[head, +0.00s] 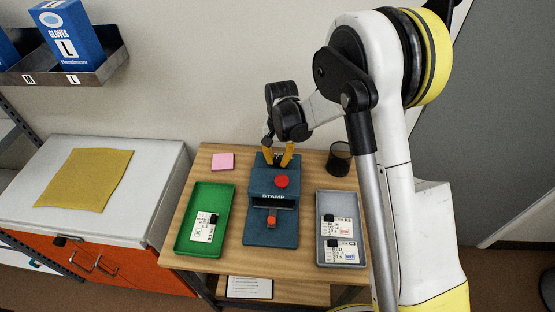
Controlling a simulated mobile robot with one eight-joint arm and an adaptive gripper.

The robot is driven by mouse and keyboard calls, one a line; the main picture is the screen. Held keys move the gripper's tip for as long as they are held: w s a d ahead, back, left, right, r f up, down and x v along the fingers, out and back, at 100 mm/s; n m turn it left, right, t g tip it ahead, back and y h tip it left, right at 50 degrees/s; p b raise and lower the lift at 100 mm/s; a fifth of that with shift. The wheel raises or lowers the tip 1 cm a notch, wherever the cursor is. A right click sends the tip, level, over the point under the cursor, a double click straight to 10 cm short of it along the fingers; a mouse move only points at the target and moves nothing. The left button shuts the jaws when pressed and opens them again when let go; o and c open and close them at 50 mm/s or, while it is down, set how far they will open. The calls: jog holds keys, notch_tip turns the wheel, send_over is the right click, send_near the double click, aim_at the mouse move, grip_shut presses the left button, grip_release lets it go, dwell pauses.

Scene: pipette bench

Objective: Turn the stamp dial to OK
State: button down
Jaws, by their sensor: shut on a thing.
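The blue-grey stamp machine (258,232) stands in the middle of the wooden table, with a red button (282,182) on its upper face and the word STAMP on its front. My gripper (278,161) points down at the back of the machine's top. Its two yellow fingers are shut on the stamp dial, which is mostly hidden between them. The dial's setting and the OK mark cannot be read in the head view.
A green tray (181,239) with a card is left of the machine; a grey tray (322,205) with two cards is right. A dark cup (339,159) and pink notes (223,161) stand near the back. A small orange-red part (271,220) sits on the machine's base.

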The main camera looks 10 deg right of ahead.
aim_at(279, 159)
jog(key=n, duration=0.4)
jog(key=shift+b, duration=0.4)
jog(key=c, duration=1.2)
grip_release()
notch_tip(279, 159, up, 12)
jog(key=shift+d, duration=0.3)
